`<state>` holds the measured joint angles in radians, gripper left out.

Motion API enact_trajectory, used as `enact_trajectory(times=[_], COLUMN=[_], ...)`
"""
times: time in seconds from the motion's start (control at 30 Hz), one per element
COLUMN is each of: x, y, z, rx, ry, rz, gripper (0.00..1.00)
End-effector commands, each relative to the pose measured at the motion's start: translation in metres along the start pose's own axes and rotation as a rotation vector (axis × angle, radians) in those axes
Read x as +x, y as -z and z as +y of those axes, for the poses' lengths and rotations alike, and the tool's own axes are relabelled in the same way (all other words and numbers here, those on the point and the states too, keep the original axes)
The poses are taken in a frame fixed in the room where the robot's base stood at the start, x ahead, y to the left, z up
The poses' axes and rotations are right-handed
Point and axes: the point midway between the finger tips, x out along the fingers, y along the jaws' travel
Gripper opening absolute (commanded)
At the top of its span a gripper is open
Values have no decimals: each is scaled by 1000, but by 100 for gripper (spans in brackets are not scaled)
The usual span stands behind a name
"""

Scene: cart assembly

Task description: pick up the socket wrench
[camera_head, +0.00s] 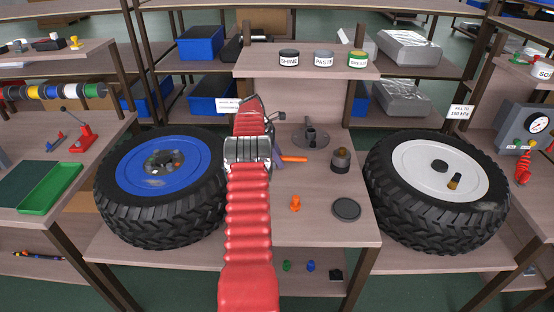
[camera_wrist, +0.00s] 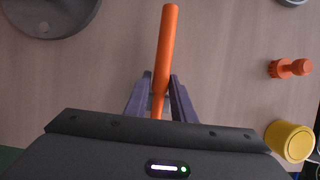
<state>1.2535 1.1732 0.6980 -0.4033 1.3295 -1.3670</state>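An orange rod-like handle (camera_head: 294,158) shows just right of my gripper, over the middle table. I take it for the socket wrench, but its head is hidden. In the wrist view the orange handle (camera_wrist: 166,45) runs up and down the picture, and its lower end goes out of sight behind the gripper body. My gripper (camera_wrist: 161,78) has one dark finger on each side of the handle, very near it. Whether the fingers press on it or leave a small gap cannot be told. In the head view the fingers are mostly hidden by my arm.
A grey round-based fixture (camera_head: 311,136) stands behind the handle. An orange peg (camera_head: 295,203), a dark disc (camera_head: 347,209) and a dark-topped container (camera_head: 341,160) are nearby. A yellow cylinder (camera_wrist: 289,141) is right of the gripper. Wheels flank the table, blue-rimmed (camera_head: 133,178) and white-rimmed (camera_head: 463,162).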

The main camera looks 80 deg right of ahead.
Motion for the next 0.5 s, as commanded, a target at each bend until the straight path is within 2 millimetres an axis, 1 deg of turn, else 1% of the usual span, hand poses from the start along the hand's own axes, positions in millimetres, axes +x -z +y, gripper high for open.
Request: enact_trajectory(times=[0.03,0.3,0.5], x=[0,0,0], y=[0,-1,-2], z=[0,0,0], rx=[0,1,2], ry=[0,0,-1], rz=[0,0,0], gripper=[19,0,0])
